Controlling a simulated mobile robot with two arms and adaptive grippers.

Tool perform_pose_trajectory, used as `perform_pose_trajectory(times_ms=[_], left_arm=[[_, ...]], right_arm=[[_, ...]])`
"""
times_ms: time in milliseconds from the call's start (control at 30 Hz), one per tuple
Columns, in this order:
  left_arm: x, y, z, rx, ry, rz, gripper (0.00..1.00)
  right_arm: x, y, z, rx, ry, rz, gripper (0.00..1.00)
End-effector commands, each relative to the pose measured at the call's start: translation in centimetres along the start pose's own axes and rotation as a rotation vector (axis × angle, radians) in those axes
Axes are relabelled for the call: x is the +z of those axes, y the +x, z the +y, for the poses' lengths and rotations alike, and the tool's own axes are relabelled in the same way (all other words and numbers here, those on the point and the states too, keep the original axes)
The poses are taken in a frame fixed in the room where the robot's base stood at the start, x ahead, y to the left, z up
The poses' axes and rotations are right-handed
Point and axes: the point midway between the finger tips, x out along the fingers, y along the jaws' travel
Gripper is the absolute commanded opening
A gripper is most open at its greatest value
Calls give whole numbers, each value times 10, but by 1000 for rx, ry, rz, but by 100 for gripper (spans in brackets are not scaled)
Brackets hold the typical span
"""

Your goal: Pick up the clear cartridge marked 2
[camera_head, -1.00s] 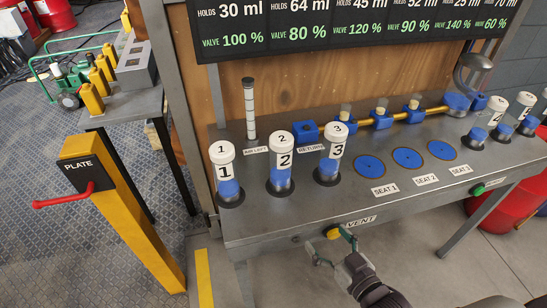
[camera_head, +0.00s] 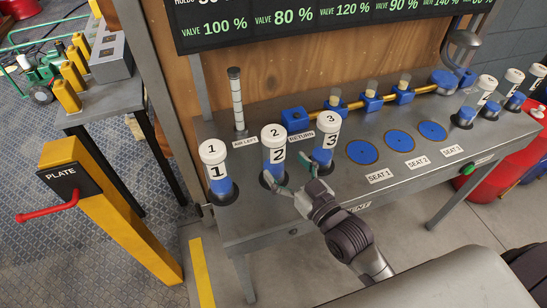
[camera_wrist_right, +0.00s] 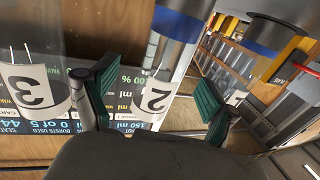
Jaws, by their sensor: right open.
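The clear cartridge marked 2 (camera_head: 274,157) stands upright on the grey bench, between cartridge 1 (camera_head: 216,172) and cartridge 3 (camera_head: 326,140). It has a white cap and blue contents low down. My right gripper (camera_head: 289,172) is open in front of its lower part, with one finger low at its front and the other toward cartridge 3. In the right wrist view, cartridge 2 (camera_wrist_right: 157,96) shows between the two spread green-padded fingers (camera_wrist_right: 153,100); whether either touches it I cannot tell. My left gripper is not in view.
Cartridge 3 (camera_wrist_right: 34,88) is close beside one finger in the right wrist view. Blue round seats (camera_head: 362,152) lie to the right on the bench. A clear graduated tube (camera_head: 237,105) stands behind. A yellow PLATE post (camera_head: 110,215) with a red handle is at left.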

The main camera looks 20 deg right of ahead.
Motion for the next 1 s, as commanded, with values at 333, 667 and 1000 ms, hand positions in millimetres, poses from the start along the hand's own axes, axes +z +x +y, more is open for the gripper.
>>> perform_pose_trajectory(times_ms=[333,667,1000], left_arm=[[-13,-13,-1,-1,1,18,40],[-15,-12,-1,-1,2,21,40],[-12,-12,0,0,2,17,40]], right_arm=[[0,45,-5,1,1,0,87],[1,46,-5,1,0,0,74],[1,46,-4,1,0,-1,17]])
